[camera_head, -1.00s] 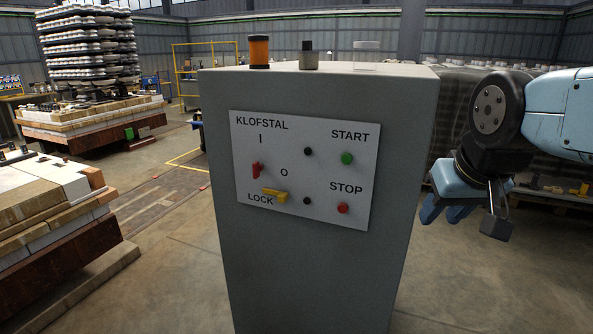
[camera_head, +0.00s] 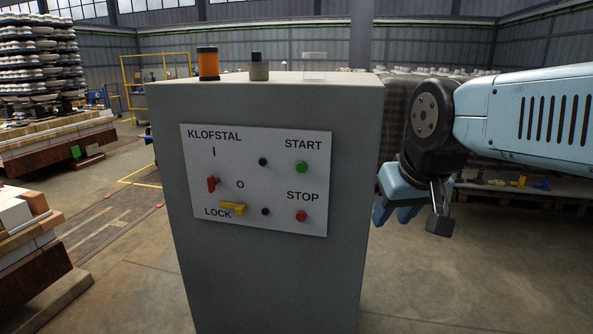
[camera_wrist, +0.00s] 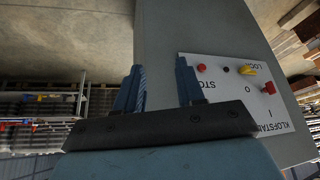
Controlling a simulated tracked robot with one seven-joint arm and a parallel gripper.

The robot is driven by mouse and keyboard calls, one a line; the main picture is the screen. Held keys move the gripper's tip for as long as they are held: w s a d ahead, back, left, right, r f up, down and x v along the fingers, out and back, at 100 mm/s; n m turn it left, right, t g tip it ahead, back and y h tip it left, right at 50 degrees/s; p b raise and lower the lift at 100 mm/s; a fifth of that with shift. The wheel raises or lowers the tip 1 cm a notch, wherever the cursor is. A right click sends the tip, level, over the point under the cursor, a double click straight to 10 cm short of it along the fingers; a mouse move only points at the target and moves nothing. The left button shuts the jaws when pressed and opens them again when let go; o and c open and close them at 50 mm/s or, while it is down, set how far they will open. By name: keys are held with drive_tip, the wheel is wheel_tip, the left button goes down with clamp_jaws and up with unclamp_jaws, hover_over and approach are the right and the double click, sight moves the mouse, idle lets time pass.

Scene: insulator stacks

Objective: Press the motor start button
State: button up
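The green START button (camera_head: 301,168) is at the upper right of the white panel (camera_head: 254,222) on a grey cabinet (camera_head: 262,280). The red STOP button (camera_head: 300,216) sits below it. My gripper (camera_head: 396,208) hangs to the right of the cabinet, with blue fingers pointing down-left and apart from the panel. In the wrist view, where the panel is upside down, the two fingers of my gripper (camera_wrist: 160,76) are spread with nothing between them. The STOP button (camera_wrist: 202,68) shows there just right of one finger. The START button cannot be seen in that view.
The panel also has a red switch (camera_head: 212,184), a yellow LOCK handle (camera_head: 233,208) and two black knobs. Orange, dark and clear lamps stand on the cabinet top. Stacked slabs (camera_head: 30,245) are at left. Floor in front of the cabinet's right side is clear.

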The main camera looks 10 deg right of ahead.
clamp_jaws()
idle(1.6)
